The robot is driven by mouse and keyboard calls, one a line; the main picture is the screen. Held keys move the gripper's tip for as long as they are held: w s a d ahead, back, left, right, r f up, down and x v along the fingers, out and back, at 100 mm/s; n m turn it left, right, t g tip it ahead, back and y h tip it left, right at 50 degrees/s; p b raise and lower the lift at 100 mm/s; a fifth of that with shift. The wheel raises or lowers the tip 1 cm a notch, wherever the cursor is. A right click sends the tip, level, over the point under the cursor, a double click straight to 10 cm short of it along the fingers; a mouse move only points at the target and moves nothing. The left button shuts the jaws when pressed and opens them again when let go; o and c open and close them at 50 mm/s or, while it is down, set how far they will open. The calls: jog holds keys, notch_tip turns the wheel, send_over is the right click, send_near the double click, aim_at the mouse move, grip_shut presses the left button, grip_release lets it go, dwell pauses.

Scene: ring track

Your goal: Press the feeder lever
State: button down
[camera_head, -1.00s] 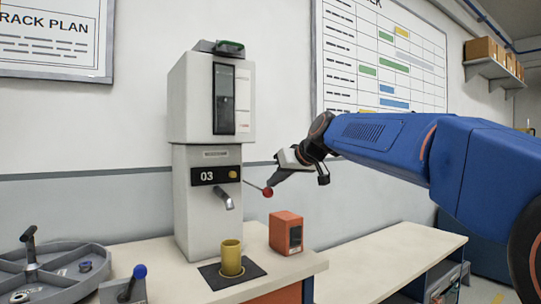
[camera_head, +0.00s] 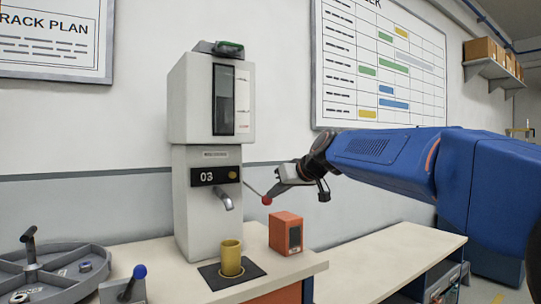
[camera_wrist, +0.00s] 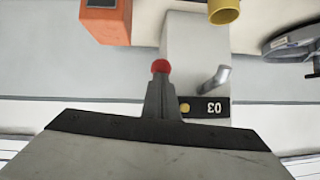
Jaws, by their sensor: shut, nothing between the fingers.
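The feeder (camera_head: 195,225), a tall pale machine marked 03, stands on the bench against the wall. Its lever, a thin rod with a red ball end (camera_head: 266,201), sticks out from its right side and slopes down to the right. My gripper (camera_head: 273,196) is shut, and its fingertips are at the red ball from above and the right. In the wrist view the red ball (camera_wrist: 160,66) shows just beyond the closed fingertips (camera_wrist: 160,78). The fingers hide most of the rod there, and I cannot tell exact contact.
A yellow cup (camera_head: 231,260) stands on a dark mat below the feeder's spout (camera_head: 226,201). An orange box (camera_head: 286,233) stands on the bench below my gripper. A grey round tray (camera_head: 85,258) and a blue-knobbed lever (camera_head: 139,271) are at the left.

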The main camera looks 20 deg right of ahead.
jog(key=shift+w+f, duration=0.1)
jog(key=shift+f, duration=0.3)
jog(key=w+r+v, duration=0.1)
jog(key=r+v, duration=0.1)
jog(key=v, duration=1.1)
jog(key=shift+s, duration=0.15)
jog(key=s+f+m+g+h, duration=0.1)
jog(key=s+f+g, duration=0.1)
jog(key=s+f, duration=0.8)
jog(key=s+d+f+m+g+h, duration=0.1)
jog(key=s+f+g+h, duration=0.1)
jog(key=s+f, duration=0.8)
jog(key=s+d+f+m+g+h, duration=0.1)
jog(key=s+f+g, duration=0.1)
jog(key=s+f, duration=0.9)
notch_tip(320, 180, down, 10)
jog(key=shift+d+f+h, duration=0.2)
jog(key=shift+h, duration=0.1)
